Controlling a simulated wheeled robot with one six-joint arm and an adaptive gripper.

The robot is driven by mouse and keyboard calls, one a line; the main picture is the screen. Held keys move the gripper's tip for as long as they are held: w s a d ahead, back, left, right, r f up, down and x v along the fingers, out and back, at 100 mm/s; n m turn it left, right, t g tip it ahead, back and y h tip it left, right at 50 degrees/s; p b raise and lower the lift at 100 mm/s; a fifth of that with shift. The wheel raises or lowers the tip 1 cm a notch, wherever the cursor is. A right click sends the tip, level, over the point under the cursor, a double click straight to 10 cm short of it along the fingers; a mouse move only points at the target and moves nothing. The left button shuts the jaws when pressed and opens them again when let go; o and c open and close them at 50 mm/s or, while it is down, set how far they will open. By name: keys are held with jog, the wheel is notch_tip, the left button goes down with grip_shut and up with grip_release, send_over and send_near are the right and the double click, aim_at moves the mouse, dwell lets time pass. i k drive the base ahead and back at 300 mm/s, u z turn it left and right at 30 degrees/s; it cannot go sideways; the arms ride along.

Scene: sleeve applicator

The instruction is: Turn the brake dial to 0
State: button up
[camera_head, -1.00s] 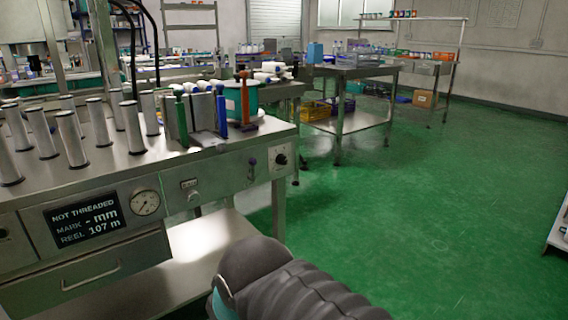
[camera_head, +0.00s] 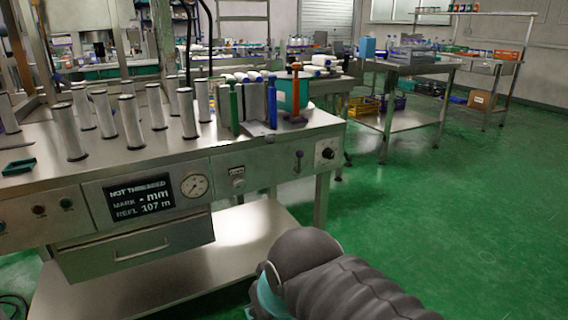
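A round black dial (camera_head: 327,153) with pale marks around it sits at the right end of the steel machine's front panel (camera_head: 262,162). It looks like the brake dial, but its setting is too small to read. My grey arm, with a teal band, shows at the bottom centre, in front of and below the panel. My gripper is not in view. Nothing of mine touches the dial.
Steel posts (camera_head: 131,122) stand on top. Green floor (camera_head: 440,220) is clear to the right.

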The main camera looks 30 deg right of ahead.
aim_at(328, 154)
jog(key=k, duration=0.5)
jog(key=u, duration=0.7)
jog(key=i, duration=0.6)
jog(key=z, duration=1.35)
